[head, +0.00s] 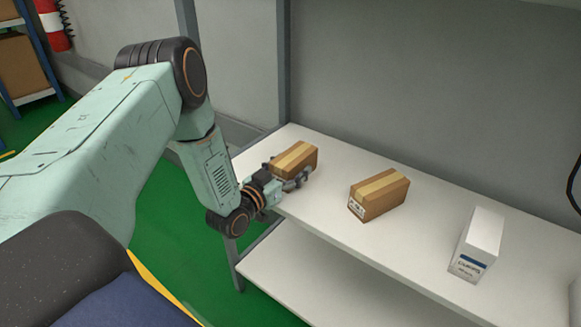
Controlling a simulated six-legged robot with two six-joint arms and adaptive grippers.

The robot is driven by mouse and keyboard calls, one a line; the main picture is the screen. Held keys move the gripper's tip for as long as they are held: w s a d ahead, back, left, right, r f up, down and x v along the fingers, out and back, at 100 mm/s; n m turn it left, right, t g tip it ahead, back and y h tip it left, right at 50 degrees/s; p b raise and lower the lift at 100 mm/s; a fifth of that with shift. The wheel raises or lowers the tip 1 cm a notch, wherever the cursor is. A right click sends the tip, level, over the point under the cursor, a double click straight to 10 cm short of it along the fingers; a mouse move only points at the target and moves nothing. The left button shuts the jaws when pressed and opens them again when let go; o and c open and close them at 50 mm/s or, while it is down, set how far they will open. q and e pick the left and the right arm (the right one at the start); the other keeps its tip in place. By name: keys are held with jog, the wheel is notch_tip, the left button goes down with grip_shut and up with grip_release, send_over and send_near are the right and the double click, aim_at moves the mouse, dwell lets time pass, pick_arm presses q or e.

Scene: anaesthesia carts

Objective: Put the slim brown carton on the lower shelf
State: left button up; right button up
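A brown carton (295,157) with a paler tape strip is at the left end of the upper white shelf (345,240). A second brown carton (380,193), with a white label on its end, lies to its right on the same shelf. I cannot tell for sure which is the slim one. My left gripper (290,180) is at the near side of the left carton, its fingers low against it. Whether they are closed on it is hidden. The lower shelf (300,275) is below, its visible part bare. My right gripper is not in view.
A white box (478,243) with blue print stands on the upper shelf at the right. A grey upright post (284,60) rises at the back-left of the shelf. A blue-framed rack with a box is at the far left. The upper shelf's front edge overhangs the view of the lower shelf.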

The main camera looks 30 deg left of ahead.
pick_arm(q)
jog(key=shift+o, duration=0.3)
jog(key=shift+r, duration=0.2)
jog(key=s+p, duration=0.4)
jog(key=s, duration=0.8)
jog(key=shift+a, duration=0.35)
jog(key=w+b, duration=0.1)
jog(key=w, duration=0.3)
jog(key=w+b, duration=0.1)
jog(key=w, duration=0.3)
jog(key=w+b, duration=0.2)
jog(key=w, duration=0.2)
jog(key=shift+d+f, duration=0.2)
jog(key=shift+d, duration=0.2)
jog(key=shift+r+p, duration=0.4)
jog(key=shift+r, duration=0.05)
jog(key=shift+s+r, duration=0.1)
jog(key=shift+s, duration=0.1)
